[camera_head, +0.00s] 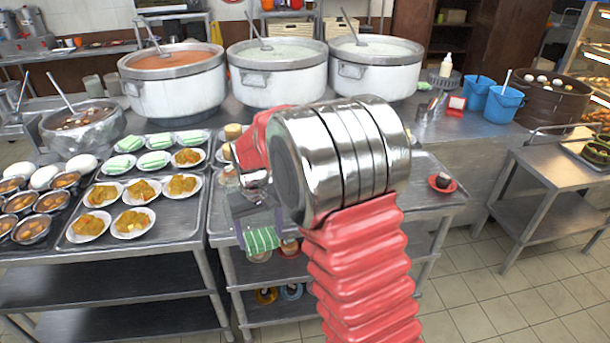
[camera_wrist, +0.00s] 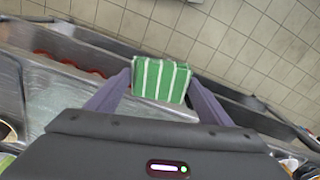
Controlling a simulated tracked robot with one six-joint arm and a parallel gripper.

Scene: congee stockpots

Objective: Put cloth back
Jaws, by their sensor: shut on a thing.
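My gripper (camera_wrist: 160,88) is shut on a green and white striped cloth (camera_wrist: 161,80), which sits between the two fingertips in the wrist view. In the head view the cloth (camera_head: 262,240) hangs just below my gripper (camera_head: 258,222), in front of the near edge of the middle metal cart (camera_head: 228,241). My arm hides much of the middle cart's top.
Three large white pots (camera_head: 283,85) stand on the back counter. A small red saucer with a dark cup (camera_head: 441,182) sits at the middle cart's right end. Tiled floor (camera_head: 500,292) is open at right.

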